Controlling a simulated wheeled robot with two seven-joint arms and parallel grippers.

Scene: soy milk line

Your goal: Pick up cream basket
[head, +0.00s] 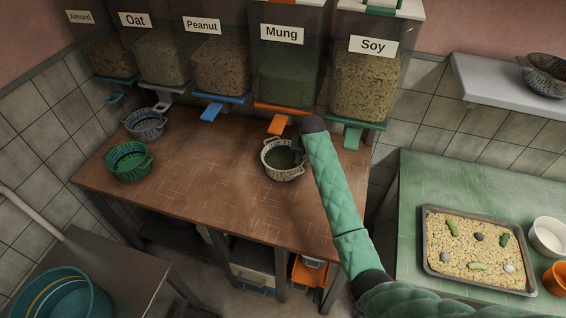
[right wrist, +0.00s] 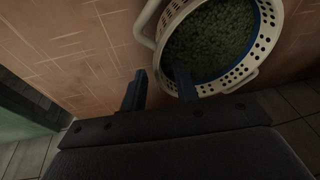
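The cream basket (head: 272,168) stands upright on the brown wooden table, below the Mung dispenser. It has a perforated wall and side handles, and holds dark green beans. My right gripper (head: 299,147) is at the basket's right side, partly hidden by my arm. In the right wrist view the basket (right wrist: 262,55) is at the top right, and my right gripper (right wrist: 160,86) is open. One fingertip overlaps the basket's near rim and the other is outside it; I cannot tell whether they touch it. My left gripper is not in view.
A green basket (head: 128,173) and a grey basket (head: 144,132) stand at the table's left. Labelled dispensers, including Mung (head: 290,75) and Soy (head: 365,85), line the back wall. A filled tray (head: 433,268) is on the green table at right. The brown table's middle is clear.

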